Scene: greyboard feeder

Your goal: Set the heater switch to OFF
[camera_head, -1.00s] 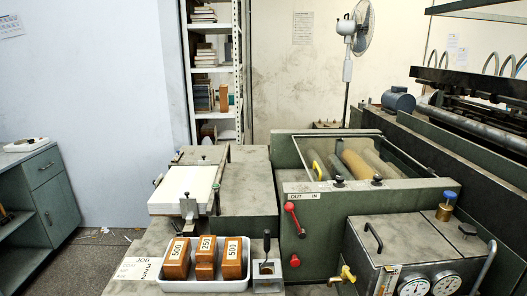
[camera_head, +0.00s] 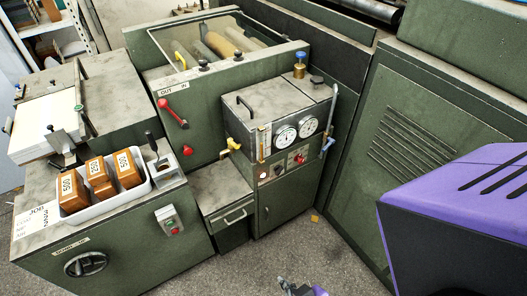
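A metal control box (camera_head: 279,113) with two round white gauges stands right of centre. A small grey and purple part of mine (camera_head: 301,289), perhaps the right gripper, just enters at the bottom edge, well below the box. Its fingers are mostly cut off. My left gripper is not in view.
My large purple arm part fills the lower right. A red lever (camera_head: 172,113) is on the feeder. A white tray (camera_head: 100,206) holds brown weights.

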